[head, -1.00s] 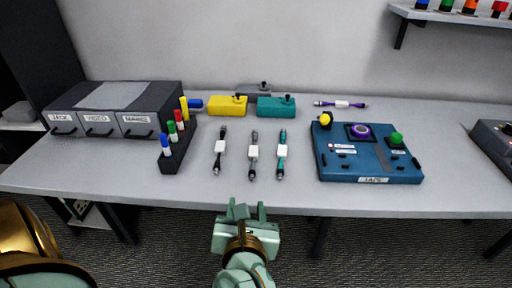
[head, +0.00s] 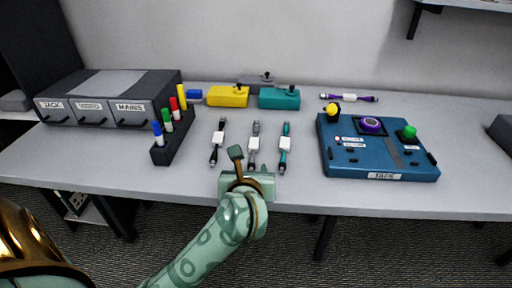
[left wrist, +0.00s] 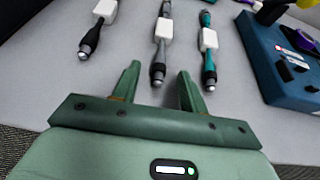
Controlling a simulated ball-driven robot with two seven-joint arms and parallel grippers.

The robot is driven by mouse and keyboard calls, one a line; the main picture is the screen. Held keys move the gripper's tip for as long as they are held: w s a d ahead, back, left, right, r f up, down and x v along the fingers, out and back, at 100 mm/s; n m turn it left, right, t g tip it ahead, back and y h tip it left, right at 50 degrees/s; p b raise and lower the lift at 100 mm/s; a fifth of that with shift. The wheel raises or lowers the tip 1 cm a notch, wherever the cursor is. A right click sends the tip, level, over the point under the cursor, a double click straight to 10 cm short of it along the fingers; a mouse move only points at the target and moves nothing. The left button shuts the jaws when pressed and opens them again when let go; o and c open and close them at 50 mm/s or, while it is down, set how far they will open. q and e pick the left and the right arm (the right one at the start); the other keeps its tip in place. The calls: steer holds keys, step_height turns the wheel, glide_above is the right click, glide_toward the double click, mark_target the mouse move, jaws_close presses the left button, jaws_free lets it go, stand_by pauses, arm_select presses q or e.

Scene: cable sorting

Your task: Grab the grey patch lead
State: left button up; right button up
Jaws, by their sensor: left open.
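The grey patch lead (head: 256,130) lies on the table as the middle one of three short leads, each with a white tag. It also shows in the left wrist view (left wrist: 160,47), its near plug just ahead of the fingers. A black lead (head: 219,128) lies to its left and a teal lead (head: 285,131) to its right. My left gripper (head: 250,160) is open and empty at the table's front edge, close to the grey lead's near end. Both fingers show in the left wrist view (left wrist: 159,72), apart from the lead. My right gripper is not in view.
A blue TAPE panel (head: 350,165) with knobs stands to the right. A marker rack (head: 175,145) and a drawer unit (head: 110,95) stand to the left. Yellow (head: 228,96) and teal (head: 279,98) boxes and a purple lead (head: 348,98) lie behind.

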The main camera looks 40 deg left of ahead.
arm_select(q)
steer(key=shift+x, duration=0.8)
steer(key=shift+s+r, duration=0.1)
jaws_close()
